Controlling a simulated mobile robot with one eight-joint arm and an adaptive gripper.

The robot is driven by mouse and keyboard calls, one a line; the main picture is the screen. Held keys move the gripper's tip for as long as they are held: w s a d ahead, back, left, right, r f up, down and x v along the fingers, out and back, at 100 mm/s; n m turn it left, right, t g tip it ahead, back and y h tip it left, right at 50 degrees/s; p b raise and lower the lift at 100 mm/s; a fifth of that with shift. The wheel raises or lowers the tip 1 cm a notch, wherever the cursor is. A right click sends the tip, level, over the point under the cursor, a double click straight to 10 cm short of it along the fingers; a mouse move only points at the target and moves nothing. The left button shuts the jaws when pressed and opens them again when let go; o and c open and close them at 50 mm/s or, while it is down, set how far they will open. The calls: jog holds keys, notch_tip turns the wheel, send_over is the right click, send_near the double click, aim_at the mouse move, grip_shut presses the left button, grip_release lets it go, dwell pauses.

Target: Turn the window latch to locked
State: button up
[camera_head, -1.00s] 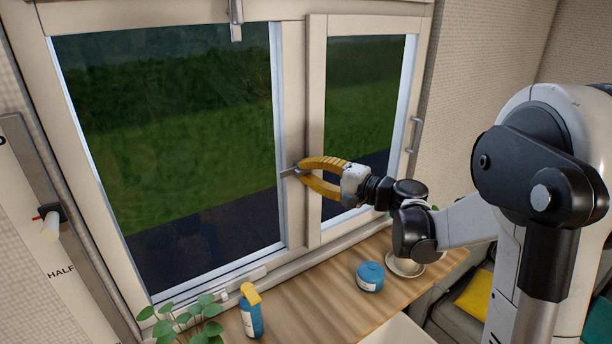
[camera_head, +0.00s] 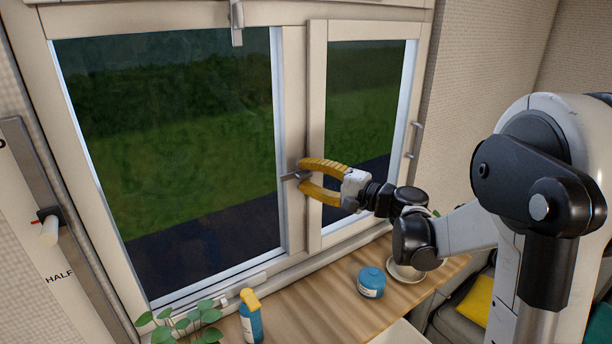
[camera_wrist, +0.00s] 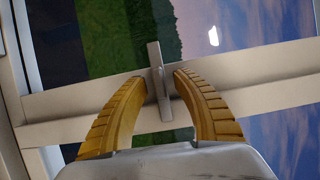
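The window latch (camera_head: 291,176) is a small grey metal bar on the upright frame between the two window panes. In the head view it lies roughly level, across the frame. In the wrist view the latch (camera_wrist: 159,80) stands between my two yellow fingertips. My gripper (camera_head: 302,175) is at the latch, one finger above it and one below. In the wrist view my gripper (camera_wrist: 158,78) is open, with a small gap beside the bar; contact with either finger is not clear.
Below the window is a wooden counter (camera_head: 315,308) with a blue jar (camera_head: 371,283), a spray bottle (camera_head: 250,318), a plant (camera_head: 185,322) and a saucer (camera_head: 405,272). Another metal fitting (camera_head: 236,22) is at the window's top. A lever panel (camera_head: 48,228) is at left.

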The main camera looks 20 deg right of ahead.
jog(key=shift+d, duration=0.1)
jog(key=v, duration=1.2)
